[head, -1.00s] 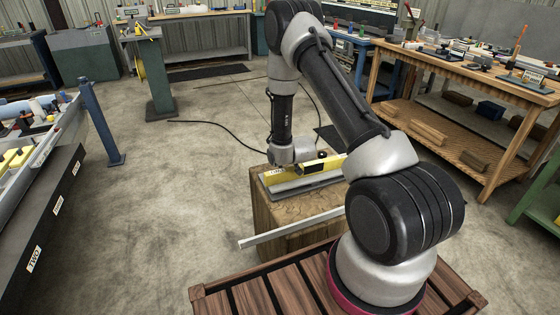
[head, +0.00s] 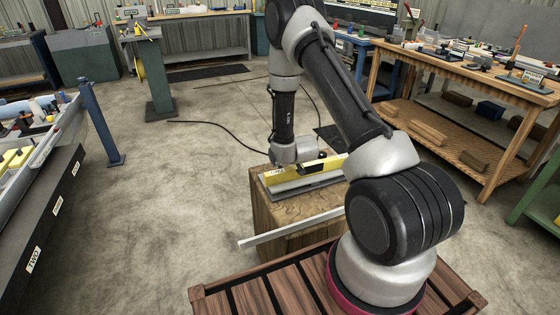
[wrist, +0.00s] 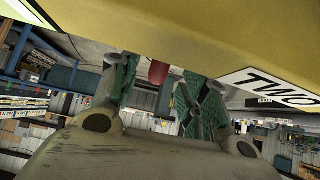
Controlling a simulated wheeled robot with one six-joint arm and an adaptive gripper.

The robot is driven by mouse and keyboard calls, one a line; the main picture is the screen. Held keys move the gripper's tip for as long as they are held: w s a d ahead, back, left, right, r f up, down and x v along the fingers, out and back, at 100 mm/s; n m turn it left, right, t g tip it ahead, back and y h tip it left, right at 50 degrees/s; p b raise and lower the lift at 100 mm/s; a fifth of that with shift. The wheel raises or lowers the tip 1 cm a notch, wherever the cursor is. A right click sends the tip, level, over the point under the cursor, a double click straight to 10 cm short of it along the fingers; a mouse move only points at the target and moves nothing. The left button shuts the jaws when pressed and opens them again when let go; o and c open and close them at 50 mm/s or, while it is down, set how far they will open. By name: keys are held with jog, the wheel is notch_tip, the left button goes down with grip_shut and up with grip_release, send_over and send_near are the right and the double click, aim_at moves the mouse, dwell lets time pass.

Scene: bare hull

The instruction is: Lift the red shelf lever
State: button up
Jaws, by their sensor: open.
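A small red piece (wrist: 158,72), which may be the red shelf lever, shows in the wrist view between the fingers of my gripper (wrist: 157,88). The gripper is open, with its green-padded fingers apart on either side of the red piece in the picture. I cannot tell how far beyond the fingertips it lies. A yellow body (wrist: 150,25) with a "TWO" label fills the top of the wrist view, close to the fingers. In the head view a yellow body (head: 330,165) sits beside my wrist. My fingers and the lever are hidden there.
A wooden block (head: 268,220) under a grey metal plate (head: 290,190) stands before me, with a pale bar (head: 290,228) across its near side. A wooden workbench (head: 480,75) stands at right and a dark bench (head: 40,215) at left. The floor between is largely clear.

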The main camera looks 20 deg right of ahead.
jog(key=v, duration=1)
jog(key=shift+c, duration=0.2)
